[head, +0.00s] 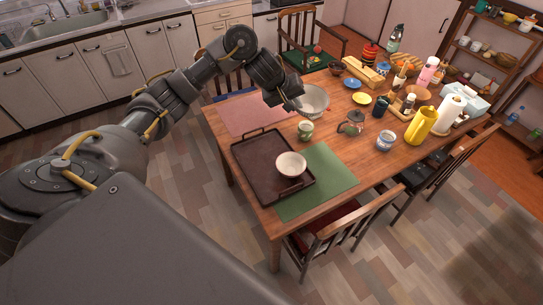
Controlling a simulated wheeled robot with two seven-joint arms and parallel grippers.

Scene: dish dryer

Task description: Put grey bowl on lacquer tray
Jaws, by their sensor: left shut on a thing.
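The grey bowl (318,98) is a pale, wide bowl at the far side of the table, beyond the small green cup. My left gripper (297,104) is at its left rim and is shut on it. I cannot tell whether the bowl touches the table. The dark lacquer tray (256,158) lies at the near left of the table, nearer than the bowl. A smaller white bowl (291,164) stands on the tray's right part. My right gripper is not in view.
A green cup (305,130) stands between the grey bowl and the tray. A pink mat (245,116) and a green mat (322,180) lie by the tray. A glass teapot (352,124) and a yellow jug (420,123) stand to the right, among several dishes.

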